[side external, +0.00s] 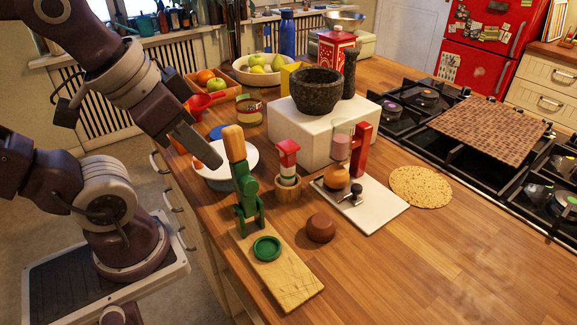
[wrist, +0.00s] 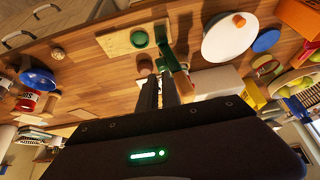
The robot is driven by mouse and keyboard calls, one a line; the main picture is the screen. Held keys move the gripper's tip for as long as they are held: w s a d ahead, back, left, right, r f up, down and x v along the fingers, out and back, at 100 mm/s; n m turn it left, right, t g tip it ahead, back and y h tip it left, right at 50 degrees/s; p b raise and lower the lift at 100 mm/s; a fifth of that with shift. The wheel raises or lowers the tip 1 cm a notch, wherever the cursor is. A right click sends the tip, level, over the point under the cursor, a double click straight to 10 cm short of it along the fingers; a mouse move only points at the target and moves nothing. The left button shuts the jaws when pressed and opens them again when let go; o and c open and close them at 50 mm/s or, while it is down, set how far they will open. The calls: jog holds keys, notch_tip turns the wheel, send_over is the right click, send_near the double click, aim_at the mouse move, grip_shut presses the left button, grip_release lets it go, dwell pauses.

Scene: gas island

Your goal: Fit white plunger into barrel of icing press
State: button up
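A small red stand (side external: 362,146) holds a clear barrel (side external: 341,137) with pinkish contents in the side view, at the back of a white board; it may be the icing press. A red-topped piece with a white band (side external: 288,158) stands upright in a wooden cup (side external: 288,189) to its left. I cannot tell whether this is the white plunger; no all-white plunger is clear. My gripper (side external: 207,157) hangs left of these, near a green press with a wooden handle (side external: 236,145). In the wrist view its two dark fingers (wrist: 158,90) show no object between them; their opening is unclear.
The green press stands on a wooden board (side external: 290,284) with a green disc. A brown dome (side external: 320,228), white dish (side external: 226,172), white block with mortar (side external: 318,90) and flatbread (side external: 420,187) crowd the counter. Its front right is clear; a stove lies at back right.

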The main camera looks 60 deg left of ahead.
jog(key=o, duration=0.9)
jog(key=shift+m+y, duration=0.6)
jog(key=shift+m, duration=0.3)
jog(key=w+a+r, duration=0.2)
jog(key=w+r, duration=0.1)
jog(key=shift+w+a+r, duration=0.1)
jog(key=shift+a+r, duration=0.1)
jog(key=shift+r, duration=0.1)
jog(key=m+g+y, duration=0.4)
jog(key=m+y, duration=0.4)
jog(key=m, duration=0.7)
send_over(284, 166)
jog(key=s+d, duration=0.1)
jog(key=d, duration=0.5)
notch_tip(284, 166, down, 12)
jog(key=f+m+y, duration=0.1)
jog(key=a+f+m+t+y, duration=0.1)
jog(key=f, duration=0.1)
jog(key=w+a+f+m+y, duration=0.1)
jog(key=f+m, duration=0.1)
jog(key=shift+a+f+t, duration=0.15)
jog(key=shift+f+t, duration=0.1)
jog(key=shift+t, duration=0.15)
jog(key=shift+y, duration=0.5)
jog(key=x, duration=0.8)
jog(key=shift+w+f, duration=0.1)
jog(key=shift+f, duration=0.2)
